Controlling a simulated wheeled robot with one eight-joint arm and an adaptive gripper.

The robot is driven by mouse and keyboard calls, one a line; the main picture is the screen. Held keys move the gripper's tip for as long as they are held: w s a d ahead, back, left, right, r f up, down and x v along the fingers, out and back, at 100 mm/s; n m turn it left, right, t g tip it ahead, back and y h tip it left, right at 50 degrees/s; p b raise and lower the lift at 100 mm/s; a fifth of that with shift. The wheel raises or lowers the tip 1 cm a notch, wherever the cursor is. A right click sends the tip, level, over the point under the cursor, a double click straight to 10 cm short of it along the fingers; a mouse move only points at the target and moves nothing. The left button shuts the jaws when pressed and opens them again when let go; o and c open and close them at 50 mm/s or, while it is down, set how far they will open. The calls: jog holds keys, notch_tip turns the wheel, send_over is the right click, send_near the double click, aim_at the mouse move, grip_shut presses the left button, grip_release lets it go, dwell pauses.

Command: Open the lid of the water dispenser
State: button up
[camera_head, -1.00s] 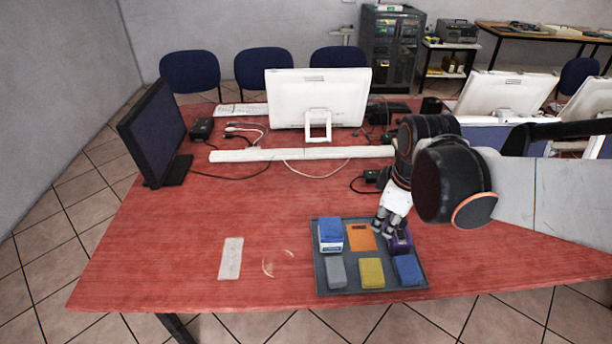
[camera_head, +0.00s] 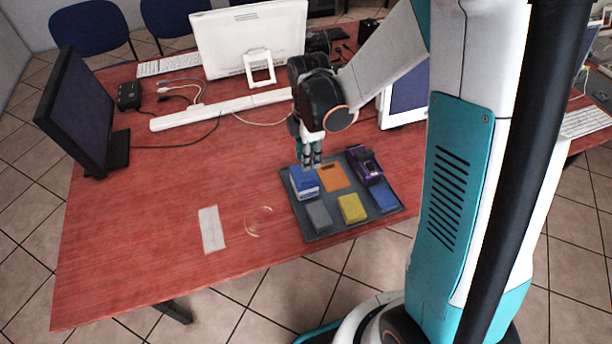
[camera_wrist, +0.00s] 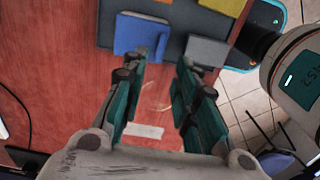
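No water dispenser or lid is visible in either view. My gripper (camera_head: 311,160) is above the back left of a dark grey tray (camera_head: 343,230), near a blue-and-white box (camera_head: 304,182). In the wrist view my gripper (camera_wrist: 162,68) has its two fingers apart with nothing between them. The blue box (camera_wrist: 140,34) lies just beyond the fingertips there. Whether the gripper touches the box cannot be told.
The tray also holds a purple box (camera_head: 366,165), an orange flat piece (camera_head: 332,177), a yellow block (camera_head: 352,208), a grey block (camera_head: 319,215) and a blue block (camera_head: 384,199). Monitors (camera_head: 250,40) (camera_head: 80,110) stand behind and left. The red table's (camera_head: 130,240) front left is mostly clear.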

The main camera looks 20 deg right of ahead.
aim_at(308, 180)
notch_tip(308, 180, down, 9)
jog(key=b, duration=0.2)
jog(key=shift+f+b, duration=0.15)
jog(key=shift+b, duration=0.2)
grip_shut()
